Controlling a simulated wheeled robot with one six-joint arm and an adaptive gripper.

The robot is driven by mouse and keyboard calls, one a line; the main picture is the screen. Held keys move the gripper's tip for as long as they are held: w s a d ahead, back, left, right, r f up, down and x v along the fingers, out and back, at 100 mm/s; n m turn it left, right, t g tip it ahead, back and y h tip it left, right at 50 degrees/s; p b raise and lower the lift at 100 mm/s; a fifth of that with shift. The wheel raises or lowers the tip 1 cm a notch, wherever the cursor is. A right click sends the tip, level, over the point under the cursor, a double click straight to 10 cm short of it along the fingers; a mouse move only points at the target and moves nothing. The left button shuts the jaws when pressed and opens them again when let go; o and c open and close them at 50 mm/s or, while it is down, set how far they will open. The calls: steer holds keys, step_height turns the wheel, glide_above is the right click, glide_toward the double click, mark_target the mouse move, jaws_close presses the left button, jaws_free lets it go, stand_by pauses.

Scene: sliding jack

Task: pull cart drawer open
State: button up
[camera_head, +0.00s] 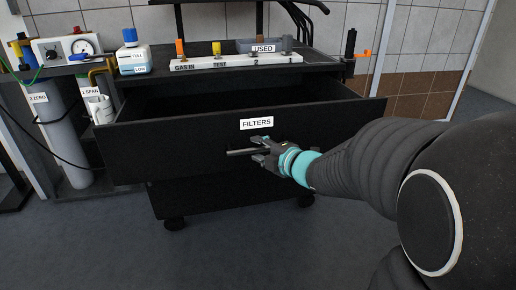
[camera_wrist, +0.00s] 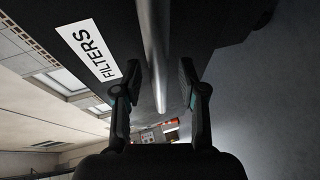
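The black cart drawer (camera_head: 205,140) with a white "FILTERS" label (camera_head: 256,123) stands out from the cart, and its dark inside shows behind the front panel. Its horizontal bar handle (camera_head: 239,152) is on the front below the label. My gripper (camera_head: 260,151) is at the right part of the handle. In the wrist view the handle bar (camera_wrist: 155,45) runs between the two fingers of my gripper (camera_wrist: 159,68). The fingers are apart, with a visible gap on each side of the bar. The label (camera_wrist: 88,52) is left of the bar.
The cart top (camera_head: 135,84) carries a white rack (camera_head: 235,63) with several coloured pieces, and a blue-capped bottle (camera_head: 133,55). Grey cylinders (camera_head: 62,130) stand at the left. The cart has casters (camera_head: 174,223). The grey floor (camera_head: 245,260) in front is clear.

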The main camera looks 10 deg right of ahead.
steer(key=v, duration=1.2)
